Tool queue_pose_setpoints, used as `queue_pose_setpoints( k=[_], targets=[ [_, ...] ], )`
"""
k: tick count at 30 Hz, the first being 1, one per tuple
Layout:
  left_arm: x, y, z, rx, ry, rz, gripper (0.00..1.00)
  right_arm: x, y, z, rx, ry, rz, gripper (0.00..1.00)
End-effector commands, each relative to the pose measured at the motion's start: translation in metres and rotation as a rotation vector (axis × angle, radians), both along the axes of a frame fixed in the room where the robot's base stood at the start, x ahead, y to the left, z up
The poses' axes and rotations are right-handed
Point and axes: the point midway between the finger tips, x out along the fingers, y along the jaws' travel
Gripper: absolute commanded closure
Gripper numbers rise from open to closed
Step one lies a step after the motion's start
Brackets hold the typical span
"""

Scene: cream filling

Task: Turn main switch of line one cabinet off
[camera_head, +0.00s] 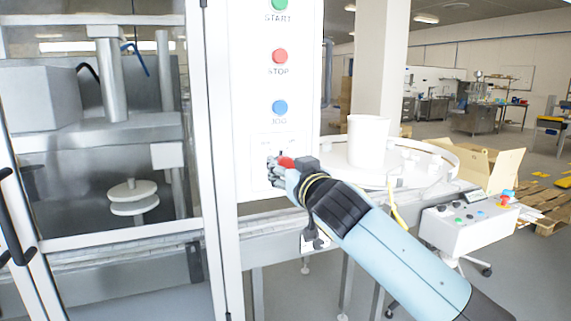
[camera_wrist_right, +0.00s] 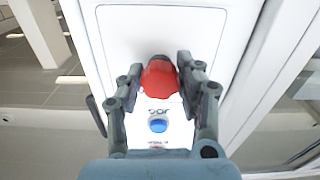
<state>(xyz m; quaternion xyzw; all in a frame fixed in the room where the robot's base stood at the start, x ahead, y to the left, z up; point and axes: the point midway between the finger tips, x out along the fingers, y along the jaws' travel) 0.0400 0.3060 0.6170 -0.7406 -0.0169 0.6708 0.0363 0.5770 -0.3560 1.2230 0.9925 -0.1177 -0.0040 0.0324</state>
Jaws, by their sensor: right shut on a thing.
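The main switch (camera_head: 286,162) is a red rotary knob on the lower part of the white cabinet panel (camera_head: 248,95). In the right wrist view the red knob (camera_wrist_right: 159,79) sits between the fingers on a framed white plate. My right gripper (camera_head: 279,168) is at the panel, shut on the knob, with one finger on either side of it in the right wrist view (camera_wrist_right: 160,85). The gripper partly hides the switch and its labels in the head view, so I cannot read its position. My left gripper is not in view.
Above the switch are a green START button (camera_head: 280,3), a red STOP button (camera_head: 279,56) and a blue JOG button (camera_head: 279,107). A glazed machine enclosure (camera_head: 110,150) stands at left.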

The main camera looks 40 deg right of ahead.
Motion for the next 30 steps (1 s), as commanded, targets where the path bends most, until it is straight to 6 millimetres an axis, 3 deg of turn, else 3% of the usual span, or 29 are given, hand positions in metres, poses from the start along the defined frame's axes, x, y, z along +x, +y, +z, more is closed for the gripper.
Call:
queue_pose_setpoints(
  k=[15, 30],
  targets=[
    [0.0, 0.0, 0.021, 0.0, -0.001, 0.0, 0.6, 0.0, -0.001, 0.001, -0.457, 0.111, 0.001, 0.97],
    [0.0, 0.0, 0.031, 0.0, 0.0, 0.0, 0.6, 0.0, -0.001, 0.0, -0.693, 0.168, 0.001, 0.97]
  ],
)
